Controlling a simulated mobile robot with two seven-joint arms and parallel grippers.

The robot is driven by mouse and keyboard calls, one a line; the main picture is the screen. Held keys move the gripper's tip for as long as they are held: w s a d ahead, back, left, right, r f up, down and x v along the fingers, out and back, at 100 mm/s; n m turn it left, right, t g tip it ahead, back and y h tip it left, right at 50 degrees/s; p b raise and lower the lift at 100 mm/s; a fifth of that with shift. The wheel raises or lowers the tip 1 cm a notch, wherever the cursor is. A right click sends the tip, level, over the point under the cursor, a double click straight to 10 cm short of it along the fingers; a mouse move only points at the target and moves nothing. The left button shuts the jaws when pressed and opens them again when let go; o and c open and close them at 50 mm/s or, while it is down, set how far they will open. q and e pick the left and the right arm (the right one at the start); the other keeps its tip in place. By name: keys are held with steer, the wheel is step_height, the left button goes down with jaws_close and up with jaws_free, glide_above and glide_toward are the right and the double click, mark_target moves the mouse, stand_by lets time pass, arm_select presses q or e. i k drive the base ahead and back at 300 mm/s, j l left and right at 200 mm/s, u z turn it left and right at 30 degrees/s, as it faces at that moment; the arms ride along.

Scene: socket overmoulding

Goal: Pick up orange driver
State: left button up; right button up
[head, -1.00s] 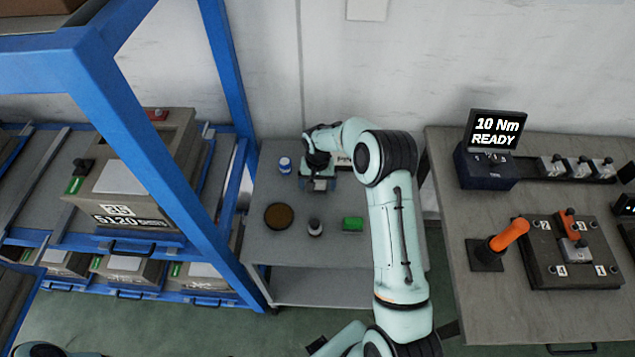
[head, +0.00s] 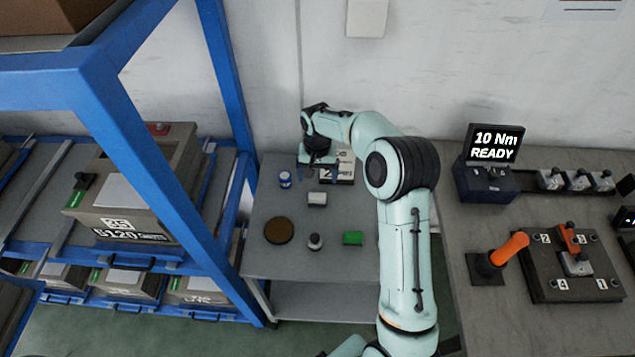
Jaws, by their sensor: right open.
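The orange driver (head: 510,248) leans at a tilt in a dark holder (head: 487,268) on the right-hand workbench. My right gripper (head: 317,176) is over the back of the small grey table, with its fingers apart and pointing down. It is empty and well to the left of the driver. A small grey-white block (head: 317,198) rests on the table just in front of this gripper. My left gripper is not in view.
A dark fixture plate (head: 575,285) with orange-handled clamp parts (head: 569,238) lies beside the driver. A display (head: 493,143) reading "10 Nm READY" stands behind. A blue rack (head: 165,165) stands left.

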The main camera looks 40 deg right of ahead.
mark_target(519, 241)
steer(key=k, duration=1)
